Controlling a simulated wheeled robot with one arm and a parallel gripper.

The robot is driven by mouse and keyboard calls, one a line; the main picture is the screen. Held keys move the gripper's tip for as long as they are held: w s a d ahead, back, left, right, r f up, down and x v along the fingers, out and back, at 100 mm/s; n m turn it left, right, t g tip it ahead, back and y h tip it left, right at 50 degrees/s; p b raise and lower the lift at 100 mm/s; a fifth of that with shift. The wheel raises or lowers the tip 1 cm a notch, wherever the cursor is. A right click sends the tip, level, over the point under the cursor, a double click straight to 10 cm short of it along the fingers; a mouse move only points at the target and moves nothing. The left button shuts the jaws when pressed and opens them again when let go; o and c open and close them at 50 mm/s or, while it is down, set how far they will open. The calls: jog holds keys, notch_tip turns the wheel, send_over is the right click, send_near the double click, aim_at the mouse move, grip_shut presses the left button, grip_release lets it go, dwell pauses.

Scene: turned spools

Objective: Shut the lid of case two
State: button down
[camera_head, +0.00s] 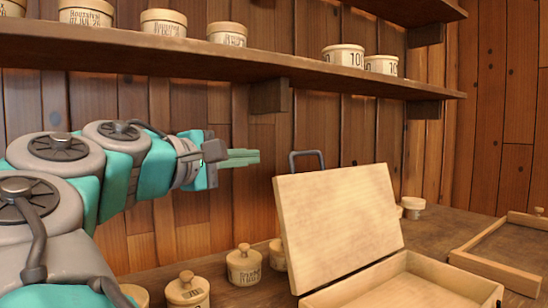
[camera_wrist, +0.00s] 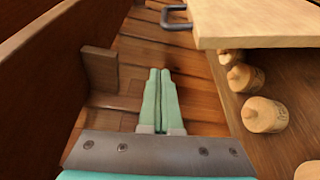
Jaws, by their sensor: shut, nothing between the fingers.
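A wooden case (camera_head: 415,285) stands on the bench in the head view. Its lid (camera_head: 338,222) is raised and tilts back a little past upright. A dark grey handle (camera_head: 307,158) shows at the lid's top edge. The frames show no readable number on this case. My gripper (camera_head: 258,157) is shut and empty, in the air left of the lid and about level with its top. In the wrist view my gripper (camera_wrist: 161,72) points toward the wall, with the lid (camera_wrist: 255,22) and its handle (camera_wrist: 176,17) ahead and to the right.
A shelf (camera_head: 220,68) with several labelled jars runs above my arm. Lidded jars (camera_head: 244,265) stand on the bench left of the case. Another wooden case or tray (camera_head: 508,263) is at the right. The air between my gripper and the lid is clear.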

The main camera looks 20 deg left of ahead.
jog(key=w+d+b, duration=0.2)
jog(key=w+d, duration=0.1)
jog(key=d, duration=0.2)
jog(key=shift+d+b, duration=0.2)
jog(key=shift+b, duration=0.1)
jog(key=shift+r, duration=0.1)
